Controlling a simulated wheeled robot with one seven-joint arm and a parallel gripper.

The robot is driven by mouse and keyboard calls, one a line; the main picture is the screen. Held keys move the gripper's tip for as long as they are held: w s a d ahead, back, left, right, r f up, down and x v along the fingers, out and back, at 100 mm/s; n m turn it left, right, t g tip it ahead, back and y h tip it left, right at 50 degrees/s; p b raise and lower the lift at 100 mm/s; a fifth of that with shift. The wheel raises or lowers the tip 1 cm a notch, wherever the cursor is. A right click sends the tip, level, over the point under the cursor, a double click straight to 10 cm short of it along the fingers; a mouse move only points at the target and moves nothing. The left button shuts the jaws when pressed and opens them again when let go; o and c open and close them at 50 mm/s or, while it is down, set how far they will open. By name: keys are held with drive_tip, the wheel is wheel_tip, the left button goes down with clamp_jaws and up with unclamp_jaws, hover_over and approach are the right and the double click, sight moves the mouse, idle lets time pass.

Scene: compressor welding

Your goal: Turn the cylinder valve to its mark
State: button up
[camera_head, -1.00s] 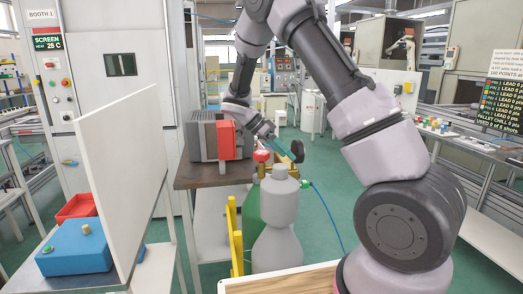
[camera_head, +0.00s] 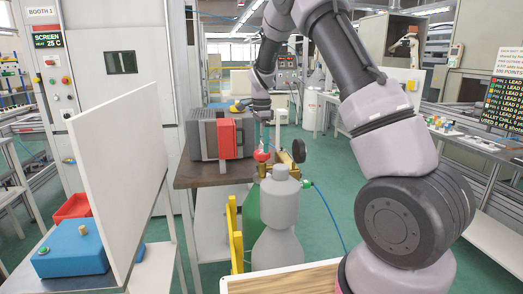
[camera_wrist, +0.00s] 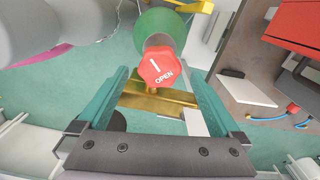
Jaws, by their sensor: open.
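The cylinder valve has a red lobed handwheel (camera_wrist: 161,68) with a white line and the word OPEN on it. It sits above a brass valve body (camera_wrist: 150,100) on a green cylinder (camera_wrist: 160,27). In the head view the red handwheel (camera_head: 261,154) shows just left of the brass fitting, behind the grey cylinder. My gripper (camera_wrist: 158,75) is open in the wrist view, its two teal fingers on either side of and below the handwheel in the picture. I cannot tell whether they touch it. In the head view my gripper (camera_head: 267,138) points down over the handwheel.
A grey cylinder (camera_head: 279,215) stands in front of the green one, beside a yellow bracket (camera_head: 235,235). A dark round gauge (camera_head: 298,150) sits right of the valve, with a blue hose (camera_head: 328,210). A bench with a grey and red machine (camera_head: 222,137) is close on the left.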

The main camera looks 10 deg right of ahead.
sight(261, 152)
drive_tip(key=shift+f, duration=1.5)
drive_tip(key=c, duration=1.3)
